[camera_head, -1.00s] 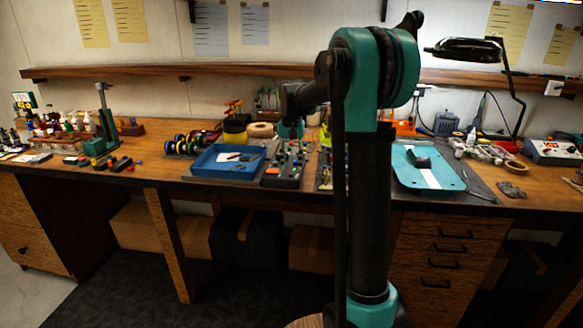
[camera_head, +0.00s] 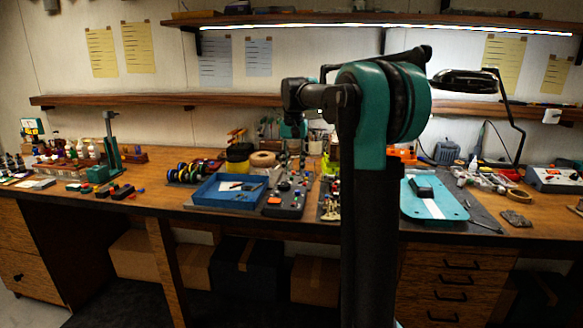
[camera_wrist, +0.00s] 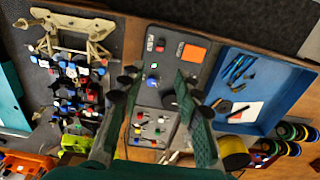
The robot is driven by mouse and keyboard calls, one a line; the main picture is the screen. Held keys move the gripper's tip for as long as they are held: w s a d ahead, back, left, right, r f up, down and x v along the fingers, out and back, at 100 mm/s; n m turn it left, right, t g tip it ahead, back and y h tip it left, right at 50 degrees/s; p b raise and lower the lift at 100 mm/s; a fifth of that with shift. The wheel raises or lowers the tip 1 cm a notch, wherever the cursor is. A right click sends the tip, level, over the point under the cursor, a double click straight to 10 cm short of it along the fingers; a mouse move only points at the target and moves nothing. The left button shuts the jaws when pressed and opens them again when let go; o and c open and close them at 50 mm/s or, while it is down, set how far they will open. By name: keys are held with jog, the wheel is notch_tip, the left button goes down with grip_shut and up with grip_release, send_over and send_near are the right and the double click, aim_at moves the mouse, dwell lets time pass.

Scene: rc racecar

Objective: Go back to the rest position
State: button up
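My gripper shows in the wrist view (camera_wrist: 157,88). Its two green fingers with black pads stand apart, with nothing between them. It points down above a grey control panel (camera_wrist: 162,62) with buttons and an orange label. In the head view my teal and black arm stands up in front of the workbench (camera_head: 210,213) and bends left at the top.
A blue tray (camera_head: 228,192) with tools lies left of my arm, with coloured spools (camera_head: 188,172) behind it. A teal mat with a white stripe (camera_head: 433,200) lies right of it. A black lamp (camera_head: 465,80) and a wooden shelf (camera_head: 180,100) stand behind. Drawers (camera_head: 455,280) are below.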

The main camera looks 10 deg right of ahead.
jog(key=s+d+f+n+t, duration=0.1)
jog(key=s+d+f+t, duration=0.1)
jog(key=s+f, duration=1.1)
jog(key=s+d+f+n+t, duration=0.2)
jog(key=s+f, duration=1.1)
jog(key=s, duration=0.5)
jog(key=shift+f+n, duration=0.3)
